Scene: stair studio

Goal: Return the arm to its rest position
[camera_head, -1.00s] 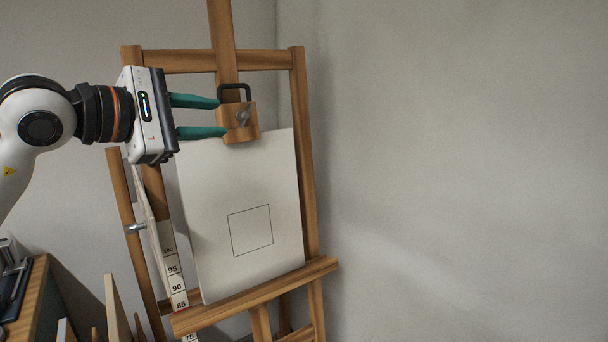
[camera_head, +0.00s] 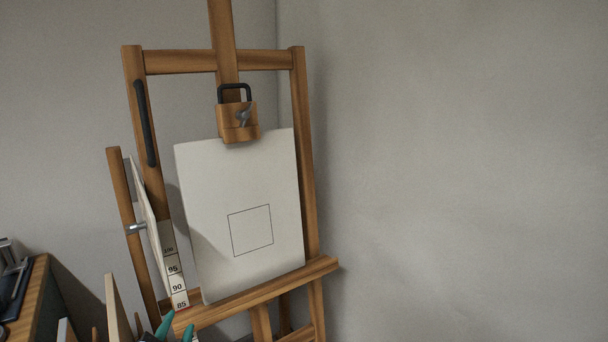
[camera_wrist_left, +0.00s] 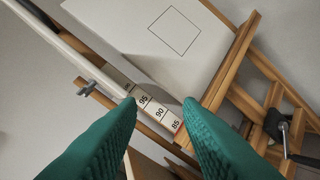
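My left gripper (camera_head: 174,328) shows only as teal fingertips at the bottom edge of the head view, below the easel's ledge. In the left wrist view its two teal fingers (camera_wrist_left: 162,102) are apart with nothing between them, so it is open and empty. The rest of the left arm is out of the head view. My right gripper is in neither view. The wooden easel (camera_head: 308,180) holds a white board (camera_head: 215,180) with a drawn square, under a wooden clamp block (camera_head: 229,118) with a black handle.
A numbered scale strip (camera_head: 174,269) stands left of the board, beside another pale panel (camera_head: 148,225). A wooden-edged surface (camera_head: 30,300) is at lower left. The wall (camera_head: 450,150) on the right is bare. A black crank (camera_wrist_left: 281,130) shows in the left wrist view.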

